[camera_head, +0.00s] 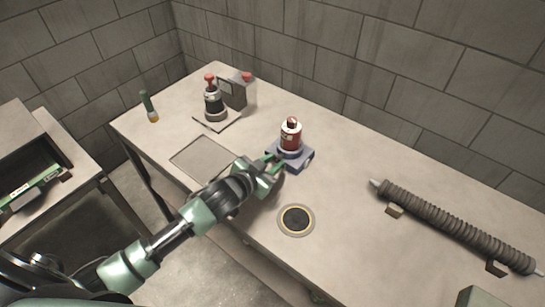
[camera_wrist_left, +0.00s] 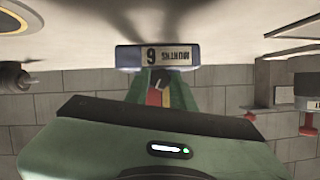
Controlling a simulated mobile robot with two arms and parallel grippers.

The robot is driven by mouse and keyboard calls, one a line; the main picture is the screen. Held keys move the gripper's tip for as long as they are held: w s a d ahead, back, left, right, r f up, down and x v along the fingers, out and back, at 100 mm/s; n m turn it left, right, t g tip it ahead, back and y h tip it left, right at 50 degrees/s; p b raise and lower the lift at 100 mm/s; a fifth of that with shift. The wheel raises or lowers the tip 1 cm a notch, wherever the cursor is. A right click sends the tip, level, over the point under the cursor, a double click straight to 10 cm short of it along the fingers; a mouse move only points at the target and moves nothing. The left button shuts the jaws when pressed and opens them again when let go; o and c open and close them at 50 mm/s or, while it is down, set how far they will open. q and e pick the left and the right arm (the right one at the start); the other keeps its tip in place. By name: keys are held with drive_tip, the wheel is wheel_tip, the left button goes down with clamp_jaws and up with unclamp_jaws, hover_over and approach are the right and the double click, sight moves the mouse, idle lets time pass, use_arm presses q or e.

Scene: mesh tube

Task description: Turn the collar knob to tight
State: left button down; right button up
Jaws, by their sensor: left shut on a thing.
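A red canister (camera_head: 291,136) with a white band and a red top stands upright on a blue-grey base (camera_head: 304,159) in the head view. A small dark knob (camera_wrist_left: 160,78) with a pale mark sits by the label, between my green fingers. My left gripper (camera_head: 277,160) is at the near left side of the base, shut on the knob. The fingers partly hide the knob, and its exact setting cannot be read. My right gripper is not in view.
A ribbed grey tube (camera_head: 455,222) lies on supports at the right of the table. A round dark disc (camera_head: 296,220) lies in front. A red-topped device (camera_head: 214,103), a grey box (camera_head: 237,91) and a green-yellow cylinder (camera_head: 149,106) stand at the back left. The table centre right is clear.

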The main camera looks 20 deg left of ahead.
use_arm(q)
drive_tip(key=shift+d+f+m+t+y, duration=0.15)
drive_tip(key=shift+m+t+y, duration=0.15)
drive_tip(key=shift+m+y, duration=0.5)
drive_tip(key=shift+s+d+f+m+t+y+b, duration=0.1)
drive_tip(key=shift+m+t+y+b, duration=0.3)
drive_tip(key=shift+m, duration=0.7)
drive_tip(key=shift+f+m+t+y+b, duration=0.15)
drive_tip(key=shift+m+t+y+b, duration=0.3)
drive_tip(key=shift+m+b, duration=0.7)
drive_tip(key=shift+m+t+y+b, duration=0.25)
drive_tip(key=shift+m+t+b, duration=0.1)
drive_tip(key=shift+m+b, duration=0.6)
drive_tip(key=shift+d, duration=0.1)
drive_tip(key=c, duration=1.2)
unclamp_jaws()
drive_tip(key=shift+s, duration=0.1)
